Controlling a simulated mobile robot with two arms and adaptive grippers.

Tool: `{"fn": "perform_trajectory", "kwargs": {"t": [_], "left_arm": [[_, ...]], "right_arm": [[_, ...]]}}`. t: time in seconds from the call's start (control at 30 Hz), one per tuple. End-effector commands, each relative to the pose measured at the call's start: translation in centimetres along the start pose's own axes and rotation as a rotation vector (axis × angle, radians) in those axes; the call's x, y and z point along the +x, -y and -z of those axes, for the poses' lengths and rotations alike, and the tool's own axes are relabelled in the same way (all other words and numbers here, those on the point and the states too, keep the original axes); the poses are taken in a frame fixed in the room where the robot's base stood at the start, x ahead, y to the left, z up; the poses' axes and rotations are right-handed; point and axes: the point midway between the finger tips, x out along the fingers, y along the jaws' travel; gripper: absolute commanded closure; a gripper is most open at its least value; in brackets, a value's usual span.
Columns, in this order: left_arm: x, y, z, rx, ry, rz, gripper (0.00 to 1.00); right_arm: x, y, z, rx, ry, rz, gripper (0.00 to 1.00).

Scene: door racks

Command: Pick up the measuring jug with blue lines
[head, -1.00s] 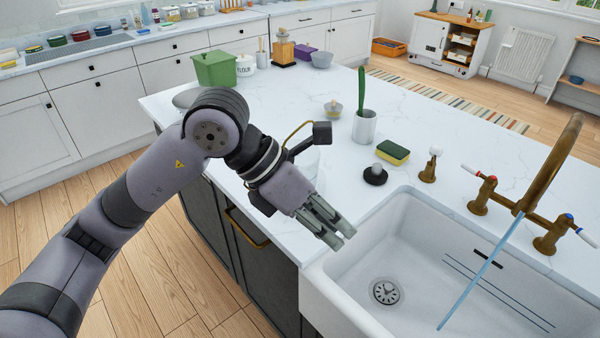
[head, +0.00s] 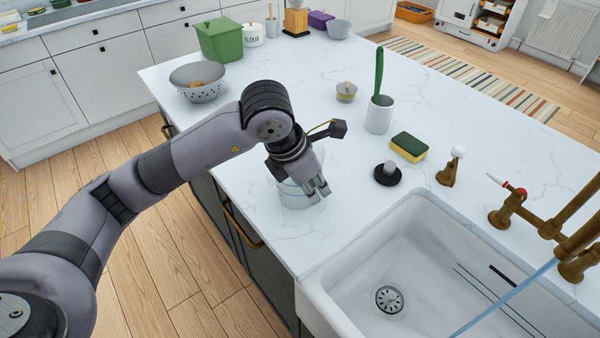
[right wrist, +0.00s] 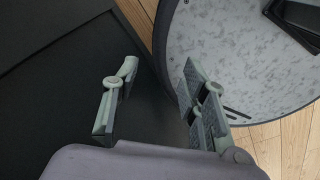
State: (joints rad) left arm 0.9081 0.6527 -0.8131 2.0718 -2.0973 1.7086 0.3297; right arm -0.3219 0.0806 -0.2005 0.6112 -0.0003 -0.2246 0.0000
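A clear, pale bluish vessel (head: 288,198), probably the measuring jug, stands on the white island top near its left front edge. My arm and gripper partly cover it, and I cannot make out lines on it. My left gripper (head: 319,189) points down at the vessel's right side, over or against it. I cannot tell whether its fingers touch the vessel or how far apart they are. In the right wrist view my right gripper (right wrist: 160,78) has its fingers apart with nothing between them, away from the island top.
Right of the vessel are a black stopper (head: 388,174), a sponge (head: 409,147), a white cup (head: 379,118) with a green-handled brush, and a white sink (head: 340,285). A grey colander (head: 199,82) and green box (head: 221,40) stand behind.

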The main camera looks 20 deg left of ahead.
Motion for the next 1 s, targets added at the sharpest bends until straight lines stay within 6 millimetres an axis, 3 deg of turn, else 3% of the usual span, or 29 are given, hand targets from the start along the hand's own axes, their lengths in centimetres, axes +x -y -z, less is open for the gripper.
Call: {"fn": "perform_trajectory", "kwargs": {"t": [0.27,0.63,0.9,1.0], "left_arm": [[2.2,0.1,0.0,0.001,0.0,0.002,0.82],[7.2,0.1,-0.1,0.0,0.0,0.001,0.82],[7.7,0.0,0.0,0.001,0.002,0.0,0.82],[7.7,0.0,0.0,0.001,0.002,0.0,0.88]], "right_arm": [[-0.5,-0.6,3.8,0.0,-0.057,-0.007,0.6],[-1.6,-0.4,2.2,0.001,-0.032,-0.004,0.6],[-1.5,-0.3,1.9,0.001,-0.027,-0.004,0.6],[-1.5,-0.3,2.0,0.001,-0.028,-0.004,0.6]]}}
